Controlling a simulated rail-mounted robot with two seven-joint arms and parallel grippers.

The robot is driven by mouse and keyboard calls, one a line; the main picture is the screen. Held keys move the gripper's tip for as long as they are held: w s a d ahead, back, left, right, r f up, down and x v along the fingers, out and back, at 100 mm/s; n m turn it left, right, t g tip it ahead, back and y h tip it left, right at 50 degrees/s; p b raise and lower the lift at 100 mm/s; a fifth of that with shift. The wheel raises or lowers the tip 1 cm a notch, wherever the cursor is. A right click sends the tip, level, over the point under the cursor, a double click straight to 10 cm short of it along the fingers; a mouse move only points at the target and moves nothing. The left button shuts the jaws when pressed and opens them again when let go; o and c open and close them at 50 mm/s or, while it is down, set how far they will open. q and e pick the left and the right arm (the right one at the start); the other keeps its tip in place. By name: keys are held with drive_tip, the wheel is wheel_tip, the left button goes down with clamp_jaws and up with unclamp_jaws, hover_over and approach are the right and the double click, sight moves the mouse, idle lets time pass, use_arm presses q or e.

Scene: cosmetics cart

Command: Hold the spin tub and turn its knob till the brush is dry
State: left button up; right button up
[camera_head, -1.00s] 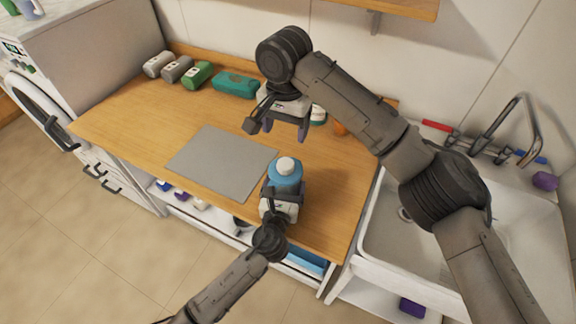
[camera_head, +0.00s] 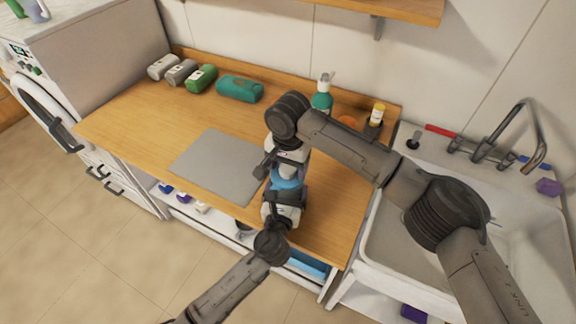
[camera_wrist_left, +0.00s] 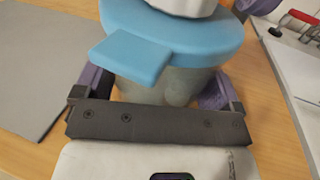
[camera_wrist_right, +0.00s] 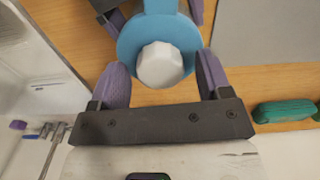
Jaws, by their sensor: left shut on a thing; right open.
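The spin tub has a blue lid (camera_wrist_left: 170,40) and a greyish see-through body (camera_wrist_left: 165,87), and stands on the wooden counter. Its white knob (camera_wrist_right: 160,65) sits on top of the lid. My left gripper (camera_head: 284,203) is shut on the tub body from the front, with its purple fingers on both sides. My right gripper (camera_wrist_right: 163,85) is open above the tub, its fingers on either side of the knob with gaps showing. In the head view my right gripper covers the knob. The brush cannot be made out inside the tub.
A grey mat (camera_head: 218,165) lies left of the tub. A sink (camera_head: 400,225) is to the right.

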drive_tip(key=shift+f, duration=0.2)
drive_tip(key=shift+c, duration=0.3)
drive_tip(key=c, duration=0.9)
drive_tip(key=shift+o, duration=0.2)
drive_tip(key=shift+n, duration=0.3)
